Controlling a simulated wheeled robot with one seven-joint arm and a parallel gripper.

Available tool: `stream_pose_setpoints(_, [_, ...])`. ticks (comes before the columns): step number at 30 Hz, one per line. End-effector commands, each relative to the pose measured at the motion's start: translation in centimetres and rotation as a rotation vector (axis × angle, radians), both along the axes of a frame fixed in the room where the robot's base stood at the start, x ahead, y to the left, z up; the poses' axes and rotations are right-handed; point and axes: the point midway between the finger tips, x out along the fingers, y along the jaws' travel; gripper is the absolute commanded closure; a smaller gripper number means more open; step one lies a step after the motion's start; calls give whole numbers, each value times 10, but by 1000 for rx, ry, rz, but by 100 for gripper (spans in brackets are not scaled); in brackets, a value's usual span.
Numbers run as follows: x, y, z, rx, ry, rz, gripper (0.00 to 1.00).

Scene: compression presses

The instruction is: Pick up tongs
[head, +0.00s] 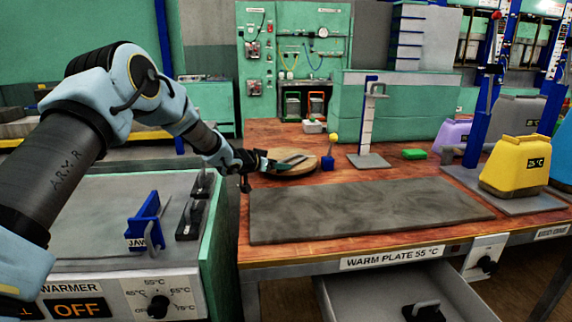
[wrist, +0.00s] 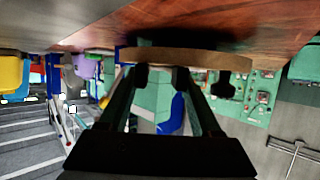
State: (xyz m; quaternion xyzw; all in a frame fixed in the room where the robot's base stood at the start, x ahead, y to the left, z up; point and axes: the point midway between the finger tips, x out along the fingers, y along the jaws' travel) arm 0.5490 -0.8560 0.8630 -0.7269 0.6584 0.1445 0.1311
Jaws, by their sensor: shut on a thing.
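My gripper (head: 262,161) is at the left rim of a round wooden board (head: 292,173) on the workbench. A slim grey-green piece, which looks like the tongs (head: 291,160), extends right from the gripper over the board. In the wrist view the picture is upside down; my gripper (wrist: 161,76) has two long dark jaws with black tips apart, close to the board's edge (wrist: 205,58). My gripper is shut on the tongs, but the contact itself is too dark and small to make out. I cannot tell whether the tongs touch the board.
A grey warm plate (head: 365,208) lies in front of the board. A blue stand with a yellow knob (head: 332,139) and a tall white-and-blue post (head: 367,130) stand right of it. A warmer with a blue holder (head: 146,222) is at left. An open drawer (head: 405,292) juts out below.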

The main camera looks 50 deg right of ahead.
Motion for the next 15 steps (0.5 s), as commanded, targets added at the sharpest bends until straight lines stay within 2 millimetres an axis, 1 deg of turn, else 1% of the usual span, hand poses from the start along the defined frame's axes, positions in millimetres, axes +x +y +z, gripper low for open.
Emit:
stream_pose_setpoints(1, [0, 0, 0, 0, 0, 0, 52])
stream_pose_setpoints(12, [0, 0, 0, 0, 0, 0, 93])
stream_pose_setpoints(14, [0, 0, 0, 0, 0, 0, 100])
stream_pose_setpoints(15, [0, 0, 1, -1, 0, 0, 100])
